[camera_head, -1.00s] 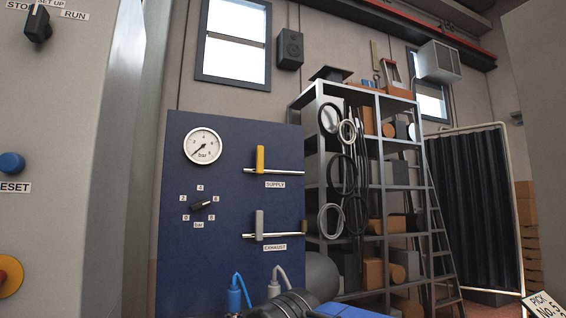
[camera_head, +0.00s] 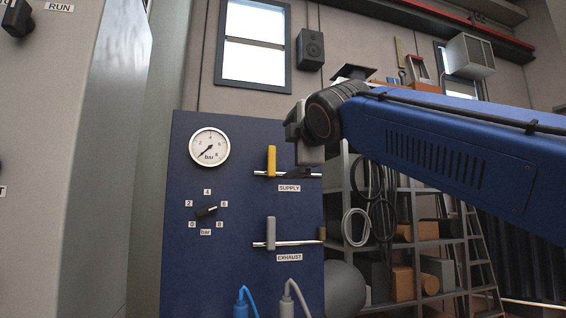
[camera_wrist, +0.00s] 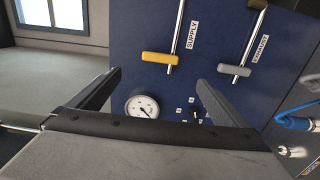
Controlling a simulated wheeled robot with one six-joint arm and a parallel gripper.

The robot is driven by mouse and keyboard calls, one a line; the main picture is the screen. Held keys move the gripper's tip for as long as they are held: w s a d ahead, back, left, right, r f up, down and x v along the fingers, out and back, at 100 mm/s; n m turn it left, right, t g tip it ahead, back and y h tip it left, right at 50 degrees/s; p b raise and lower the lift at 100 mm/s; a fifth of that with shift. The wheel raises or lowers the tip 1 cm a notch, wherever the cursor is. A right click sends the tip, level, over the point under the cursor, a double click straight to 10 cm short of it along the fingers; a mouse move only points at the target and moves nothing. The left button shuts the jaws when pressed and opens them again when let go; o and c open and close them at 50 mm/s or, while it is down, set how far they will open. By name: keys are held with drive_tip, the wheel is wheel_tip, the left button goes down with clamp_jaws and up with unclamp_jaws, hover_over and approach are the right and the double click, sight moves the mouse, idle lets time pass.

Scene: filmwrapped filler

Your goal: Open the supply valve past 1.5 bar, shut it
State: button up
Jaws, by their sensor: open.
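The blue panel (camera_head: 180,270) carries the round white pressure gauge (camera_head: 209,147), whose needle points to the lower left, near the low end of its scale. The yellow supply valve handle (camera_head: 271,160) stands upright across a horizontal metal pipe, above the SUPPLY label (camera_head: 289,188). It also shows in the wrist view (camera_wrist: 160,58).
The grey exhaust handle (camera_head: 271,233) stands upright below the supply valve. A black selector knob (camera_head: 206,211) sits left of it. Blue and grey hoses (camera_head: 288,300) rise at the panel's bottom. A grey cabinet (camera_head: 75,180) stands left; metal shelving (camera_head: 415,260) stands right.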

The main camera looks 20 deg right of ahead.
sight(272, 161)
drive_tip(key=w, duration=1.6)
drive_tip(key=shift+w, duration=0.25)
drive_tip(key=c, duration=1.5)
